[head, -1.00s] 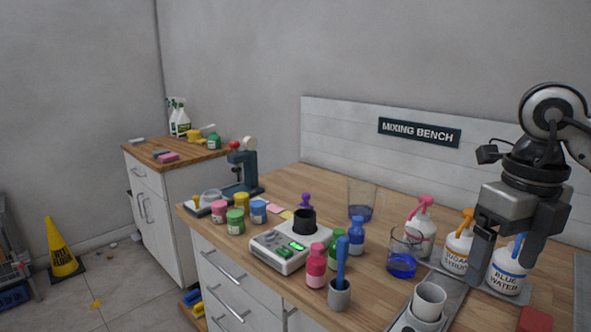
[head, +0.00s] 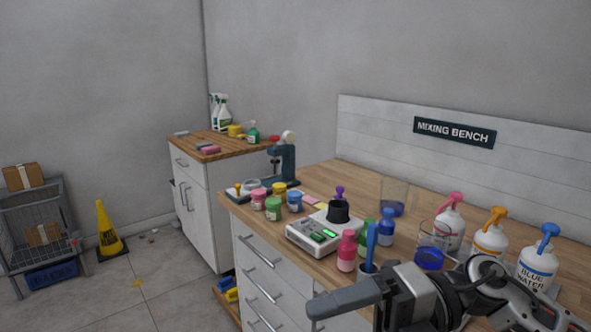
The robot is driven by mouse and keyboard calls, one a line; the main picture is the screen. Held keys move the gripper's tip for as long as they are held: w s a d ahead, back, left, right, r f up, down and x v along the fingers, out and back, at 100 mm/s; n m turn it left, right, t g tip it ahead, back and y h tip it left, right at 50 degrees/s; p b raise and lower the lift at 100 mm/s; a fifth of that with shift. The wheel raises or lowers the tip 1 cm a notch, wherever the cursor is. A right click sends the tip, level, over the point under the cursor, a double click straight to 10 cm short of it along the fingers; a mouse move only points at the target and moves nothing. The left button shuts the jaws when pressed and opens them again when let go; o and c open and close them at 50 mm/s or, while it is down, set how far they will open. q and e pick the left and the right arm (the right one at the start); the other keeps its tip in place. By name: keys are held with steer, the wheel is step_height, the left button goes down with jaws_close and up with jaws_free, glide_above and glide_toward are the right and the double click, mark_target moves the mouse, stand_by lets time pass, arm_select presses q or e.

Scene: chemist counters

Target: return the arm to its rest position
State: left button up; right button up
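My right gripper (head: 345,298) is low at the front edge of the mixing bench (head: 352,181), its arm coming in from the lower right. One grey finger shows, pointing left; the other is hidden or cut off, so I cannot tell how far the fingers are apart. No held thing shows. The gripper and arm cover the bench's front right part and some of its drawers. My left gripper is not in view.
Near the arm stand a blue-water pump bottle (head: 536,266), an orange-topped bottle (head: 489,241), a beaker of blue liquid (head: 430,257) and a pink bottle (head: 347,252). A scale (head: 318,233) sits behind.

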steer(key=w+f+m+t+y, duration=0.1)
steer(key=w+m+t+y, duration=0.15)
steer(key=m+t, duration=0.6)
steer(key=w+f+m+t+y, duration=0.1)
steer(key=w+f+m+t, duration=0.15)
steer(key=m+t, duration=0.6)
steer(key=w+d+f+m+t+h, duration=0.2)
steer(key=d+f+m+t+h, duration=0.25)
steer(key=f+m+h, duration=0.65)
steer(key=s+d+f+m+g+h, duration=0.2)
steer(key=s+f+m+g, duration=0.1)
steer(key=s+f, duration=0.3)
steer(key=s+d+f+m+g+h, duration=0.3)
steer(key=s+f+m+g, duration=0.1)
steer(key=f, duration=0.7)
steer(key=shift+s+d+f+m+h, duration=0.3)
steer(key=shift+s+m, duration=0.5)
steer(key=shift+s, duration=0.4)
